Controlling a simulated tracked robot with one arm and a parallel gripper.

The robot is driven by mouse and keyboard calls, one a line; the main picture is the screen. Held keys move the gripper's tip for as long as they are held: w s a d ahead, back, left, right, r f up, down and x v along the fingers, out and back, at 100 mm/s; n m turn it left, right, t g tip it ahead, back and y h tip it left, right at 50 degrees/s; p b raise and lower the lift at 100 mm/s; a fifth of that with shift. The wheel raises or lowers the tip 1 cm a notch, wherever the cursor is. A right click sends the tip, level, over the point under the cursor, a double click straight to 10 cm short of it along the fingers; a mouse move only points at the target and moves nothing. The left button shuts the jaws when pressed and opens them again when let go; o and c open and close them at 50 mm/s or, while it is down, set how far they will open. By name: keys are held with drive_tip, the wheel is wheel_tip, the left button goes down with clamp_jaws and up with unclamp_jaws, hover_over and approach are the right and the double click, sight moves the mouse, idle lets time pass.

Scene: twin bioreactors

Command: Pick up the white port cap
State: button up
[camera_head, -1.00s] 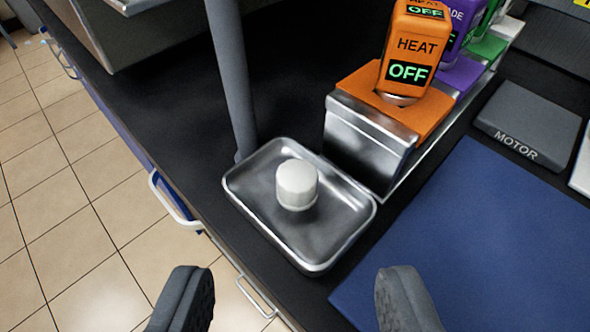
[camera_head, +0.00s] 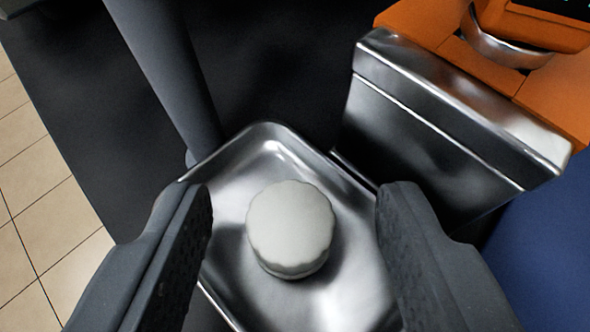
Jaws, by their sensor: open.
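The white port cap (camera_head: 290,228) is a short round piece with a scalloped edge. It sits in a shiny metal tray (camera_head: 268,135), seen mostly from above. My gripper (camera_head: 293,215) is open, with one dark finger on each side of the cap in the picture. A gap shows between the cap and each finger, so neither touches it in view. How high the fingertips are above the tray is hard to tell. The fingers hide parts of the tray's left and right sides.
A grey post (camera_head: 172,75) stands just behind the tray's left corner. A metal block (camera_head: 430,130) with an orange top (camera_head: 560,90) stands close at the right. A blue mat (camera_head: 550,240) lies further right. The black bench top (camera_head: 270,60) is bare behind the tray.

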drive_tip(key=shift+w, duration=0.1)
drive_tip(key=c, duration=1)
